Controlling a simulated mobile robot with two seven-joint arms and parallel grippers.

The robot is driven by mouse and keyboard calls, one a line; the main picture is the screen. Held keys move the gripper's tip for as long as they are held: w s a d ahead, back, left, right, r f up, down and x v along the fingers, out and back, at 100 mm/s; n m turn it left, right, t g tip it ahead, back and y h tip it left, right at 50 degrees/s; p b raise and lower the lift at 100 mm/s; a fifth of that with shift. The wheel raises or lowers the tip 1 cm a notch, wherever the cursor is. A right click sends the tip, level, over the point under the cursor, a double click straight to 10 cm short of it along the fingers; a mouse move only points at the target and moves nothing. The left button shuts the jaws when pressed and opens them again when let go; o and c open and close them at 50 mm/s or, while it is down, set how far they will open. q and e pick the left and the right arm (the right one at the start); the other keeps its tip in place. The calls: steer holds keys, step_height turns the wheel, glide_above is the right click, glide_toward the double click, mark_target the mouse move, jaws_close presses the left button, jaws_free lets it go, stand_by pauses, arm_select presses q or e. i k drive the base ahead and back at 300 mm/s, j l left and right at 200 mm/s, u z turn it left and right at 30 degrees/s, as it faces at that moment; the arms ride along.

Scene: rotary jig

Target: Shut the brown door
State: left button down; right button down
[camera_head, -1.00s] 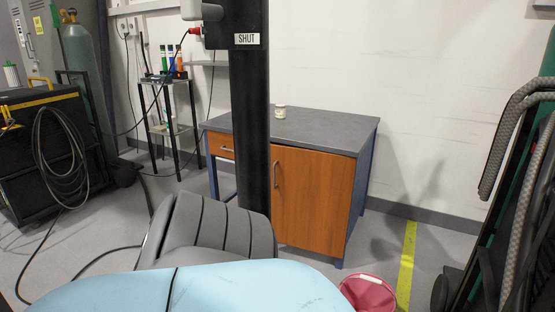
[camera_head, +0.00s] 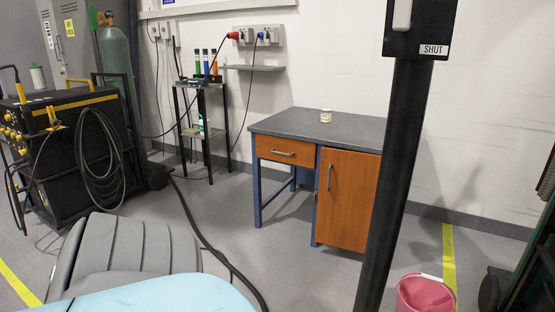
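The brown door (camera_head: 340,198) is the wooden front of a cupboard under the right side of a grey-topped desk (camera_head: 290,124). Its grey vertical handle (camera_head: 329,177) is near the door's left edge. The door looks flush or nearly flush with the cupboard front. Its right edge is hidden behind a black post, so I cannot tell whether a gap is open there. Neither of my grippers is in view.
The black post (camera_head: 398,170) with a "SHUT" label stands in front of the desk's right side. A pink bucket (camera_head: 426,296) is at its right. A shelf stand (camera_head: 205,130) and black welding cart (camera_head: 70,150) stand left.

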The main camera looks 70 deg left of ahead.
mark_target(348, 179)
steer(key=u, duration=0.4)
steer(key=j+u, duration=0.1)
steer(key=u, duration=0.75)
steer(key=i+j+u, duration=0.1)
steer(key=u, duration=0.3)
steer(key=i+j, duration=1.75)
steer(key=i, duration=0.15)
steer(key=i+j, duration=0.15)
steer(key=i, duration=0.2)
steer(key=i+j, duration=0.2)
steer(key=i, duration=0.2)
steer(key=k+u, duration=0.05)
